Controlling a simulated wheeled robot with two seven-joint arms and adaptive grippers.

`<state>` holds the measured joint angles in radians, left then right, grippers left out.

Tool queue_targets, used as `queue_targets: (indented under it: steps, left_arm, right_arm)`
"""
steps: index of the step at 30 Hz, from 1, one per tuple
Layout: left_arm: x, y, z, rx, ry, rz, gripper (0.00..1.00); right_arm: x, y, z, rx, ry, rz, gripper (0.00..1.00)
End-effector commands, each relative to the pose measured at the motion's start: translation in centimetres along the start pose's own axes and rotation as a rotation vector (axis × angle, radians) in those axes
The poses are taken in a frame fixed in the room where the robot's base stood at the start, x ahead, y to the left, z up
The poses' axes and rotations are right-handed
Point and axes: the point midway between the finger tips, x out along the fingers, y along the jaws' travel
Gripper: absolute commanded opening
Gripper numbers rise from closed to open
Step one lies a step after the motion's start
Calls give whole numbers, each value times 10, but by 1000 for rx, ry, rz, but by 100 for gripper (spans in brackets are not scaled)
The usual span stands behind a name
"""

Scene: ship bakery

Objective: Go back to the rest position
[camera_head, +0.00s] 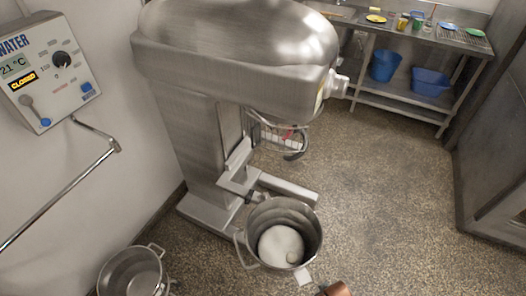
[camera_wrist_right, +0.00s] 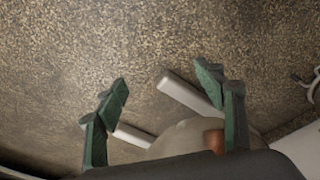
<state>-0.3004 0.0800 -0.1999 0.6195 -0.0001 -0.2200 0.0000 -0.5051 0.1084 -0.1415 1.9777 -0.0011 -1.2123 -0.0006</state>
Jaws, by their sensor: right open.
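In the wrist view my right gripper (camera_wrist_right: 161,78) shows two green-padded fingers spread apart. Nothing is between the fingertips, and the speckled floor lies beyond them. My left gripper is in neither view. In the head view a large steel mixer (camera_head: 180,110) stands at the left centre, with a whisk-like wire part (camera_head: 283,138) under its head. A steel bowl (camera_head: 308,222) with white contents (camera_head: 280,245) stands in front of the mixer's base. A copper-coloured piece (camera_head: 338,289) is cut off at the bottom edge. A copper-coloured piece (camera_wrist_right: 214,140) also shows beyond the fingers in the wrist view.
A second steel pot (camera_head: 130,274) stands at the lower left. A water panel (camera_head: 48,75) reading CLOSED hangs on the left wall, with a pipe (camera_head: 70,188) below it. A steel table (camera_head: 405,45) with blue tubs (camera_head: 432,82) is at the back. The floor right of the bowl is clear.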

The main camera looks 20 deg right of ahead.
Motion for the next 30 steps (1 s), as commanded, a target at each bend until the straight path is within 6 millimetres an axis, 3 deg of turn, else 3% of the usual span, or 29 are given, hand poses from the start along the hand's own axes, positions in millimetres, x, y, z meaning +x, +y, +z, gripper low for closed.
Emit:
queue_targets:
  steps: [1, 6, 12, 15, 22, 25, 30]
  left_arm:
    - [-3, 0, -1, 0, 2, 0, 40]
    - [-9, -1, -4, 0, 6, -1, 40]
    - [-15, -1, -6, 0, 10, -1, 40]
    - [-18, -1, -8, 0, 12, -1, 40]
    - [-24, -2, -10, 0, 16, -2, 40]
    - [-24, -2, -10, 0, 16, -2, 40]
    - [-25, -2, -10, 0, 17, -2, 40]
  right_arm:
    - [23, -4, 10, -5, -15, -5, 63]
    - [100, -15, 56, -22, -48, -18, 63]
    - [169, -26, 130, -45, -88, -32, 63]
    - [192, -30, 172, -56, -106, -38, 63]
    - [215, -34, 253, -78, -137, -47, 63]
    - [217, -33, 271, -84, -144, -49, 63]
    - [217, -33, 281, -86, -145, -50, 63]
